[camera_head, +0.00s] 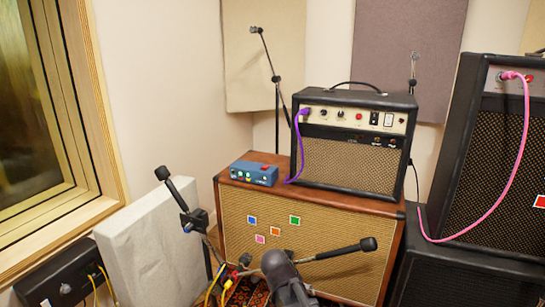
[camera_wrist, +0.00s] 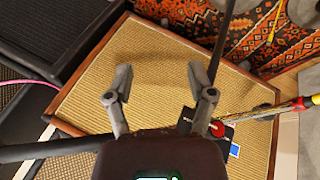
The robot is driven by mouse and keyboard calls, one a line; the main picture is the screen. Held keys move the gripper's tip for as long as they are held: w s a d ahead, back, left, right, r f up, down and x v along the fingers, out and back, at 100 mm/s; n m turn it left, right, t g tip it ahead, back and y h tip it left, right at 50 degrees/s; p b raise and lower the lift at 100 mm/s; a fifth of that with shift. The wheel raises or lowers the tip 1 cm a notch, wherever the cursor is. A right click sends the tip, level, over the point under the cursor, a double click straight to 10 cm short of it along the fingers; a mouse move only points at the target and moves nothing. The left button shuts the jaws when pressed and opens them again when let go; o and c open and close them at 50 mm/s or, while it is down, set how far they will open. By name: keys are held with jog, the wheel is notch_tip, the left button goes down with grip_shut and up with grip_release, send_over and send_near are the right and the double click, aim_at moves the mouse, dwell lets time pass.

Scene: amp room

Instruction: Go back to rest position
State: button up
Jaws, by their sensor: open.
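My gripper (camera_wrist: 159,78) shows in the wrist view with its two grey fingers apart. Nothing is between the fingers. Beyond them is the tan woven grille of a wood-edged speaker cabinet (camera_wrist: 105,75). The same kind of cabinet (camera_head: 330,262) stands in the middle of the head view. In the head view a dark rounded shape at the bottom centre looks like part of my arm, and the fingers cannot be made out there.
A black amp (camera_head: 350,165) and a blue pedal (camera_head: 254,174) sit on the cabinet. Microphones (camera_head: 345,250) (camera_head: 162,173) on stands reach across in front. A grey panel (camera_head: 150,245) stands left. A patterned rug (camera_wrist: 265,35) and a dark pole are close by in the wrist view.

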jog(key=shift+s+d+f+g+y, duration=0.65)
jog(key=shift+s+d+g+y, duration=0.65)
jog(key=shift+s+d+y, duration=1.95)
notch_tip(320, 180, up, 37)
jog(key=d+h+p, duration=0.1)
jog(key=d+p, duration=0.1)
jog(key=p, duration=3.6)
jog(key=shift+s+r+n, duration=0.15)
jog(key=shift+n, duration=0.25)
